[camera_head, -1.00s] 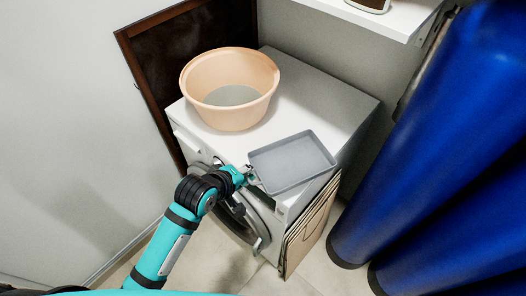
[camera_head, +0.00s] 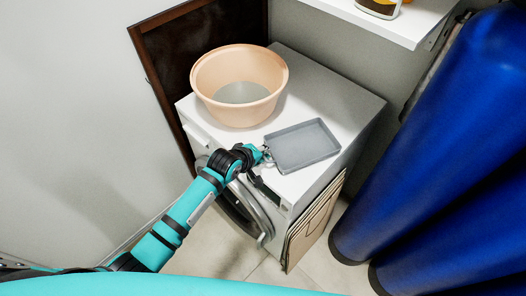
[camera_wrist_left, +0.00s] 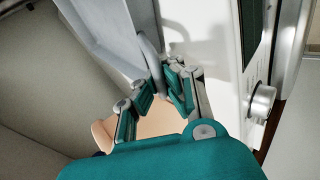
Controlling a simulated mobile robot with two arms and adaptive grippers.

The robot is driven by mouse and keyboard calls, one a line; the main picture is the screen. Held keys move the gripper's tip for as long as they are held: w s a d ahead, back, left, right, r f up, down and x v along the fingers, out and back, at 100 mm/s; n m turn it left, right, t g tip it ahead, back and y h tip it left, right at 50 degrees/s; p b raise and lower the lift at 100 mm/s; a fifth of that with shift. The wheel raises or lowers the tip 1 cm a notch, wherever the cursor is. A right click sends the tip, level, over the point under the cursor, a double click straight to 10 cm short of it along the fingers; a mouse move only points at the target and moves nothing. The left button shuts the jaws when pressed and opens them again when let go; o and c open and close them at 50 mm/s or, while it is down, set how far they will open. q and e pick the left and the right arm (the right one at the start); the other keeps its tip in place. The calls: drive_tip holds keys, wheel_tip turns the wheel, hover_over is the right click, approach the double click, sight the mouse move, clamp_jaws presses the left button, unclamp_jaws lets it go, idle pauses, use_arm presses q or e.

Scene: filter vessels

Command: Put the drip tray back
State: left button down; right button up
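The drip tray (camera_head: 303,147) is a shallow grey rectangular tray with a raised rim. In the head view it lies level at the front right of the white washing machine's top (camera_head: 334,91), beside the basin. My left gripper (camera_head: 266,154) is at the tray's left end. In the left wrist view, the tray (camera_wrist_left: 112,38) has a loop handle (camera_wrist_left: 151,58), and my left gripper's fingertips (camera_wrist_left: 160,88) are closed around this handle. Fingers partly hide where they touch it. My right gripper is not in view.
A peach basin (camera_head: 239,86) stands on the machine's back left, left of the tray. Large blue cylinders (camera_head: 440,140) stand at the right. A white shelf (camera_head: 385,22) is above. Flat panels (camera_head: 312,222) lean on the machine's right side.

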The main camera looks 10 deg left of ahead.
use_arm(q)
drive_tip(key=shift+f, duration=0.1)
drive_tip(key=c, duration=1.5)
unclamp_jaws()
drive_tip(key=v, duration=1.2)
drive_tip(key=s+a+f+m+g+y, duration=0.1)
drive_tip(key=s+a+f+m, duration=0.15)
drive_tip(key=f, duration=0.65)
drive_tip(key=s+a+f+m+g+y, duration=0.1)
drive_tip(key=s+a+f, duration=0.25)
drive_tip(key=f, duration=0.65)
drive_tip(key=s+a+f+m+g+y, duration=0.1)
drive_tip(key=s+a+f, duration=0.15)
drive_tip(key=f, duration=0.65)
drive_tip(key=s+a+f+m+g, duration=0.1)
drive_tip(key=s+f+m, duration=0.1)
drive_tip(key=s+f, duration=0.4)
drive_tip(key=s+a+f+m+g+y, duration=0.1)
drive_tip(key=s+f, duration=0.4)
drive_tip(key=s, duration=1)
drive_tip(key=s+a+f+m+g, duration=0.1)
drive_tip(key=s+f+m, duration=0.3)
drive_tip(key=s, duration=0.7)
drive_tip(key=shift+a+f+m+g+b, duration=0.2)
drive_tip(key=shift+f+g, duration=0.25)
drive_tip(key=shift+f, duration=0.2)
drive_tip(key=shift+a+f+m+g+b, duration=0.2)
drive_tip(key=shift+f+g, duration=0.25)
drive_tip(key=shift+f, duration=0.2)
